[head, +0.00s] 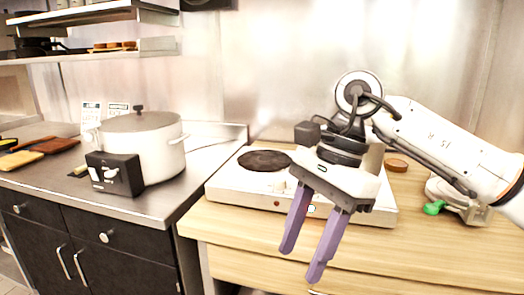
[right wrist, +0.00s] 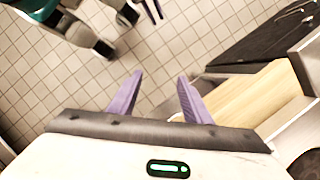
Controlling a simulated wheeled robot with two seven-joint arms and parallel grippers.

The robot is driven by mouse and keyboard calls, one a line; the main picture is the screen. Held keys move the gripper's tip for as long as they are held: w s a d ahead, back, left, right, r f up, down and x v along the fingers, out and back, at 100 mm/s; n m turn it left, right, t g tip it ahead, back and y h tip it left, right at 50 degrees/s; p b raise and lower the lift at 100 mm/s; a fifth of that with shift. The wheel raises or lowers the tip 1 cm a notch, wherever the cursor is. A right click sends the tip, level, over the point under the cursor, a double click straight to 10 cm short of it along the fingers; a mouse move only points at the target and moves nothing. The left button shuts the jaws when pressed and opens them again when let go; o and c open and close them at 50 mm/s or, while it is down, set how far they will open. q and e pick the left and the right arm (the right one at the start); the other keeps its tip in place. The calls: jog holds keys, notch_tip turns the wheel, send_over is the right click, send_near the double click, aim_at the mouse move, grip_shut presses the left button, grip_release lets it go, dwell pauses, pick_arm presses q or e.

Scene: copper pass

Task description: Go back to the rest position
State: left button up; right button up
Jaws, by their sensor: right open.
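My right gripper (head: 304,262) has two purple fingers and hangs in front of the white hot plate (head: 240,190) on the wooden counter. The fingers point down and a little left, apart and with nothing between them. In the right wrist view the purple fingers (right wrist: 160,95) are also spread, with tiled floor behind them.
A large white lidded pot (head: 158,145) stands on the steel counter at the left, behind a black control box (head: 115,174). A green-tipped object (head: 434,207) lies at the right of the wooden counter (head: 420,245). Shelves (head: 75,15) hang at upper left.

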jog(key=s+a+m+g+y, duration=0.35)
jog(key=a+y, duration=0.25)
jog(key=a, duration=0.2)
jog(key=s+a+m+g+y, duration=0.2)
jog(key=s+a+m+y, duration=0.1)
jog(key=s+a+y, duration=0.4)
jog(key=w+d+f+m+t+y, duration=0.1)
jog(key=w+m+t+y, duration=0.2)
jog(key=w+m+t, duration=0.5)
jog(key=w+d+m+t+y, duration=0.1)
jog(key=w+m+t+y, duration=0.15)
jog(key=m+t, duration=0.6)
jog(key=w+d+f+m+t+h, duration=0.1)
jog(key=d+f+m+t+h, duration=0.4)
jog(key=f+m, duration=0.6)
jog(key=w+d+f+m+t+h, duration=0.1)
jog(key=d+f+m+t+h, duration=0.2)
jog(key=d+f+m+h, duration=0.75)
jog(key=s+d+f+m+g+h, duration=0.2)
jog(key=s+f+m, duration=0.4)
jog(key=s+f, duration=0.3)
jog(key=s+d+f+m+g+h, duration=0.2)
jog(key=s+d+f+m+g, duration=0.3)
jog(key=s+f, duration=0.5)
notch_tip(320, 180, down, 2)
jog(key=shift+s+d+f+m+g, duration=0.15)
jog(key=shift+s+f+m+g, duration=0.15)
jog(key=shift+m+g, duration=0.75)
jog(key=shift+t, duration=0.25)
